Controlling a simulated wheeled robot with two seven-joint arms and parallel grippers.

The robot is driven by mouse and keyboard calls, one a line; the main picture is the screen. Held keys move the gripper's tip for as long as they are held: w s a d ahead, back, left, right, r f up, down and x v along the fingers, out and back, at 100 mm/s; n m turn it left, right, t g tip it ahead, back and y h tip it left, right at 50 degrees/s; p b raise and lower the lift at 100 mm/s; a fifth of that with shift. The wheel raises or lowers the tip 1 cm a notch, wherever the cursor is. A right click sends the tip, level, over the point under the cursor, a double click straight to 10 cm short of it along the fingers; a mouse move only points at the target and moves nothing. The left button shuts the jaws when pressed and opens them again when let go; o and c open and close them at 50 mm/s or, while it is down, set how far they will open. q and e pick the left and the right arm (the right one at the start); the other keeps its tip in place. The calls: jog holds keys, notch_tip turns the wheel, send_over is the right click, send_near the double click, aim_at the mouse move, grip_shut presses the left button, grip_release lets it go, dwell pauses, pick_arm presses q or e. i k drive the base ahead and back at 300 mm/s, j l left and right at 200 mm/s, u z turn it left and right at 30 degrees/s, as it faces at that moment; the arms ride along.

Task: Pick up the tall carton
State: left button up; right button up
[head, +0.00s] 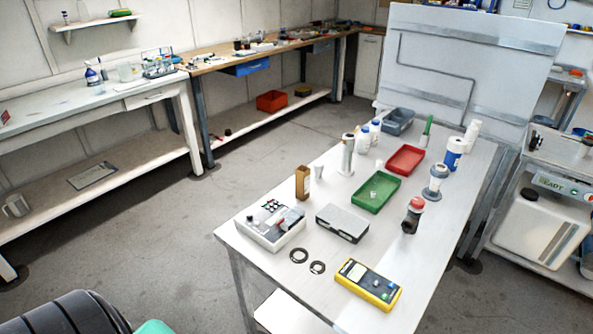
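A tall brown carton (302,184) stands upright near the left edge of the white table (335,265). It is behind the white control box (270,227) and beside a small white cup (318,172). Its lower front is close to the control box. Neither of my grippers is in view.
A grey-and-black box (342,222), green tray (375,192), red tray (406,160), yellow meter (367,286) and two black rings (308,261) lie on the table. A red-topped bottle (412,215) stands at right. Open floor (240,170) lies left of the table.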

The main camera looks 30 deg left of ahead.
aim_at(303, 183)
jog(key=u, duration=1.05)
jog(key=k+j+u, duration=0.15)
jog(key=k+u, duration=0.25)
jog(key=k, duration=0.25)
jog(key=i+l+u, duration=0.1)
jog(key=l+u, duration=0.8)
jog(key=l, duration=2.6)
jog(key=i, duration=0.05)
